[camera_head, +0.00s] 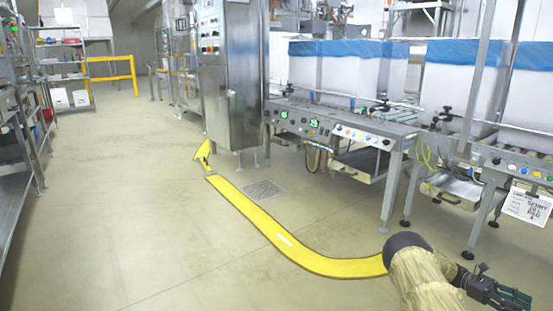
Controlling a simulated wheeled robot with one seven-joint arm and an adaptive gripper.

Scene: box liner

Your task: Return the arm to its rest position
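My arm reaches into the lower right of the head view, with a tan sleeve and a dark round joint. My gripper (508,297) is at the right bottom corner, dark and small, pointing right and slightly down. It is over the open floor in front of the machine line, apart from the machines. I see nothing held in it, but its fingers are too small to tell whether they are open or shut.
A grey conveyor machine (345,128) with buttons and blue-topped white boxes (350,70) stands at the right. A hanging white sign (527,205) is near my gripper. A yellow floor strip (270,228) curves across the floor. Metal shelves (15,180) stand left; the middle floor is clear.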

